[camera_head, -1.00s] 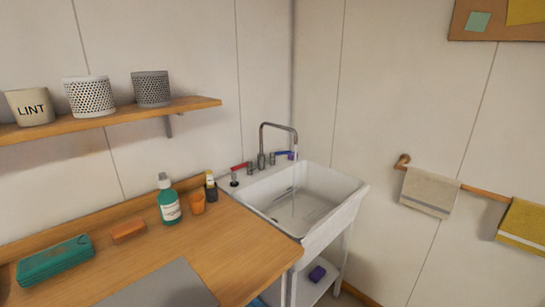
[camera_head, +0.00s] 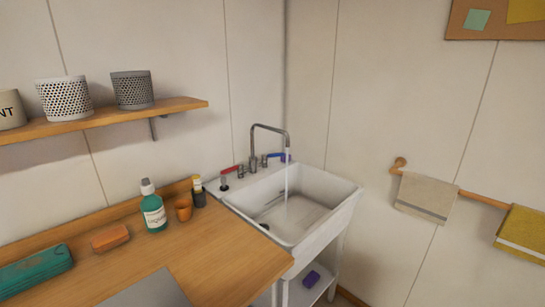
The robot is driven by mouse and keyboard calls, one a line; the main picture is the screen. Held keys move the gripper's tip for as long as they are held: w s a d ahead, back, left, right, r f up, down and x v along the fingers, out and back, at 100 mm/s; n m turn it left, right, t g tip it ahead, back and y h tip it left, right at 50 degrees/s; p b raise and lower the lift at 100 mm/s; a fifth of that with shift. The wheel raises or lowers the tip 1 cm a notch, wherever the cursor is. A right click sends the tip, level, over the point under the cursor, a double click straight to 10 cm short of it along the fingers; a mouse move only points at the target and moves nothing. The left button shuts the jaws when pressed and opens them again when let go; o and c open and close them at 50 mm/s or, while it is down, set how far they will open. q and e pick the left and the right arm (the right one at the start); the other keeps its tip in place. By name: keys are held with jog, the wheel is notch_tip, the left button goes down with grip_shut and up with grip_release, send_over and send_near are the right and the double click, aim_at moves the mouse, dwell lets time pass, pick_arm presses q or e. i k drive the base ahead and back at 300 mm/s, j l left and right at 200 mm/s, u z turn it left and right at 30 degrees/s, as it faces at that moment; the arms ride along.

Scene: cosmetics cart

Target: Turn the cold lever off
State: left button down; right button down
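A white sink (camera_head: 327,228) stands in the corner, with a metal faucet (camera_head: 253,145) at its back edge. Water (camera_head: 287,185) runs from the spout into the basin. A blue lever (camera_head: 275,155) sits on the right of the faucet and a red lever (camera_head: 230,169) on the left. Neither of my grippers shows in the head view.
A wooden counter (camera_head: 220,255) left of the sink holds a green bottle (camera_head: 153,208), an orange cup (camera_head: 183,209), a small dark bottle (camera_head: 198,192), an orange block (camera_head: 110,238) and a teal case (camera_head: 35,270). A towel rail (camera_head: 482,199) is on the right wall.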

aim_at(264, 156)
jog(key=i+l+u, duration=0.1)
jog(key=u, duration=0.3)
jog(key=l+u, duration=0.2)
jog(key=u, duration=0.25)
jog(key=i+l+u, duration=0.1)
jog(key=u, duration=0.3)
jog(key=l+u, duration=0.45)
jog(key=l, duration=1.55)
